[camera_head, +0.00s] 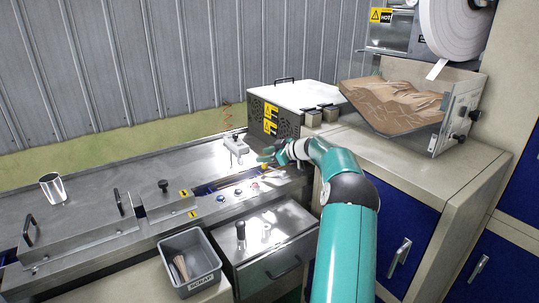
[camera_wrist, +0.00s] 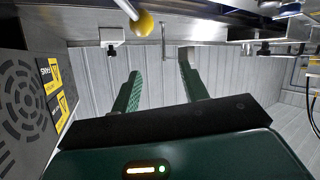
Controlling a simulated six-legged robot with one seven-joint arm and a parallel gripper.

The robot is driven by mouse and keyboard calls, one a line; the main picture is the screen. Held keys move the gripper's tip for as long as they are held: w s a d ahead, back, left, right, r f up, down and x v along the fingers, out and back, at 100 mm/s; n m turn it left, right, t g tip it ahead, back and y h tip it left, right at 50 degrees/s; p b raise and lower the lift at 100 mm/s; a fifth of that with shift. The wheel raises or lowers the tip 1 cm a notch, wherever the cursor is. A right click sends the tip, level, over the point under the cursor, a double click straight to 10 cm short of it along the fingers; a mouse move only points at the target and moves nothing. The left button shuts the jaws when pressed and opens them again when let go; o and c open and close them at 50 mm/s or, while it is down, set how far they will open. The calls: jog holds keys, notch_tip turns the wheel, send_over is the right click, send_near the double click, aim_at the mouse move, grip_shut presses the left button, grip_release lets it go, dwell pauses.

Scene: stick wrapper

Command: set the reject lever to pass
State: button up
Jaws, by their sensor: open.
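A lever with a yellow ball knob (camera_wrist: 144,24) on a pale rod shows at the top of the wrist view; I take it to be the reject lever. In the head view a small yellow spot (camera_head: 264,167), probably that knob, sits just below my gripper (camera_head: 267,154). In the wrist view my gripper (camera_wrist: 158,78) is open, with two green fingers apart and nothing between them. The knob is apart from both fingers, beyond their tips in the picture. Pass and reject markings cannot be read.
A vented box (camera_head: 272,117) with warning labels stands behind my gripper, and its side (camera_wrist: 28,90) fills the wrist view's left. Coloured buttons (camera_head: 238,191) line the bench front.

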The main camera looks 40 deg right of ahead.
jog(key=s+a+r, duration=0.6)
jog(key=s, duration=0.3)
jog(key=shift+s+a+r, duration=0.2)
jog(key=shift+r, duration=0.1)
jog(key=s+a+r+m+g, duration=0.1)
jog(key=s+a+g, duration=0.2)
jog(key=a, duration=1.1)
jog(key=s+a+r+g, duration=0.1)
jog(key=s+a+g, duration=0.25)
jog(key=a, duration=0.95)
jog(key=s+a+f+m+h, duration=0.1)
jog(key=s+a+m+h, duration=0.1)
jog(key=s+a, duration=0.4)
jog(key=s+a+f+m+h, duration=0.2)
jog(key=s+a, duration=0.4)
jog(key=s, duration=1.1)
jog(key=shift+s+m+h, duration=0.15)
jog(key=shift+m+h, duration=0.25)
jog(key=shift+m, duration=0.2)
